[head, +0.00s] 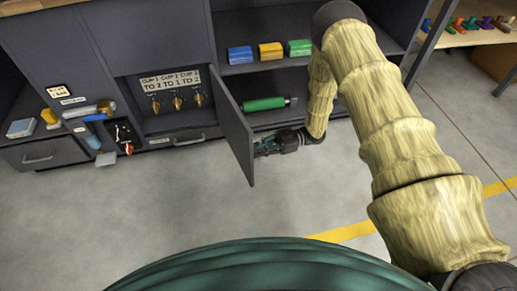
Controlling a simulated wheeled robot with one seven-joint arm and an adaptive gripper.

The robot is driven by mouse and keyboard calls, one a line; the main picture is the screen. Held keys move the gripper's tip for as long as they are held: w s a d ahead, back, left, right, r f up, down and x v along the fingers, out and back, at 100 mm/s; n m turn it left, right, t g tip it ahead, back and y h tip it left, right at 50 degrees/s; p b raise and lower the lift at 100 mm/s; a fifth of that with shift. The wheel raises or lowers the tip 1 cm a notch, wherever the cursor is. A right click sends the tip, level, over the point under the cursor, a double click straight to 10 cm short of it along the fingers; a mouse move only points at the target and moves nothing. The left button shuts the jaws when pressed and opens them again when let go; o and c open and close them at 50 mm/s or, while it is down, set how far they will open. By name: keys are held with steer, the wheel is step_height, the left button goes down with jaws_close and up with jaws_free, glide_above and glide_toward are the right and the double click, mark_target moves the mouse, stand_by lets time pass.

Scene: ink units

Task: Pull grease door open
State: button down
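The dark grey door (233,125), which I take to be the grease door, stands swung out from the cabinet front, left of an open compartment. A green cylinder (264,103) lies in that compartment. My gripper (262,147) is on the right, inner side of the door, close to its lower part. The door's edge partly hides the fingertips, so I cannot tell whether they touch the panel or how far they are apart. My arm reaches in from the lower right, covered in a yellowish sleeve.
Blue, yellow and green boxes (270,50) stand on the shelf above. Left of the door is a panel with three brass knobs (177,102). Tools (92,114) jut from the counter further left. The grey floor (180,210) in front is clear.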

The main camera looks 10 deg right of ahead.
steer(key=c, duration=1.5)
jaws_free()
steer(key=shift+d, duration=0.1)
steer(key=d, duration=0.4)
steer(key=w+d, duration=0.1)
steer(key=d, duration=0.6)
steer(key=shift+w+d, duration=0.25)
steer(key=shift+d, duration=0.15)
